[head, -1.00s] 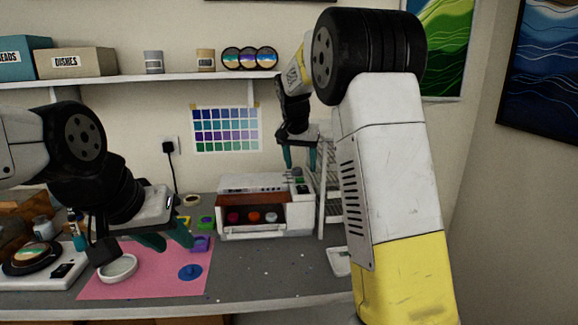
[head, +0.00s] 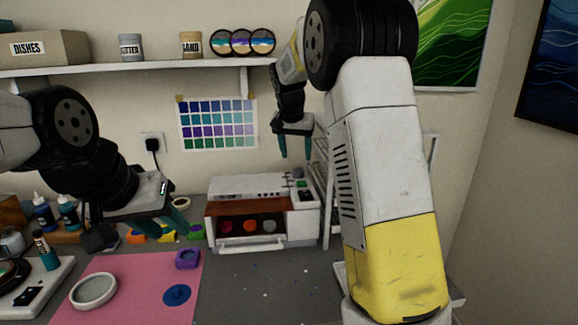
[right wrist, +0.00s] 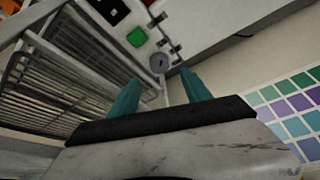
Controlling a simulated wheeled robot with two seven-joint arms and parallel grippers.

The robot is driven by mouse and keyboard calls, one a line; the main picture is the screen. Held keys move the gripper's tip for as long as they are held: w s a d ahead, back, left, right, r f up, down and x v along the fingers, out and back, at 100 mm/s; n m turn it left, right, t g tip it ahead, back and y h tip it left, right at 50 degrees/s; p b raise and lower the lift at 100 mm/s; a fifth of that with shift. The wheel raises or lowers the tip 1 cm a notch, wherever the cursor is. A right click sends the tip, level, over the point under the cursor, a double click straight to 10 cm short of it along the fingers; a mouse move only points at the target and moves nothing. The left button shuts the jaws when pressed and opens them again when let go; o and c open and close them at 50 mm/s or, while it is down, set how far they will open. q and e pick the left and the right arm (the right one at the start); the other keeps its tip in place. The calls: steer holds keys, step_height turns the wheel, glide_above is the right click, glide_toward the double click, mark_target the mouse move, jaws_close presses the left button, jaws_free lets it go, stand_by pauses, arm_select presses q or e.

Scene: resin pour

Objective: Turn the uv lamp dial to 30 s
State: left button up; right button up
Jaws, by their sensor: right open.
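The UV lamp (head: 225,208) is a white box with a reddish-brown front panel on the table by the back wall. Several coloured pieces show inside its open front. In the right wrist view a round grey dial (right wrist: 159,63) with a dark mark sits beside a green button (right wrist: 137,37). The number it points to is too small to read. My right gripper (head: 296,154) is open above the lamp's right end, fingers pointing down. In the right wrist view its fingertips (right wrist: 160,78) lie either side of the dial, apparently short of it. My left gripper (head: 172,220) hangs above the bench at left; its jaw opening is unclear.
A wire rack (head: 325,215) stands close to the lamp's right side. A pink mat (head: 130,290) with a white dish (head: 93,290) and small moulds lies at front left. A shelf (head: 130,66) runs above. The grey bench before the lamp is mostly clear.

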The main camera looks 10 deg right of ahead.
mark_target(298, 170)
steer(key=x, duration=0.7)
jaws_close()
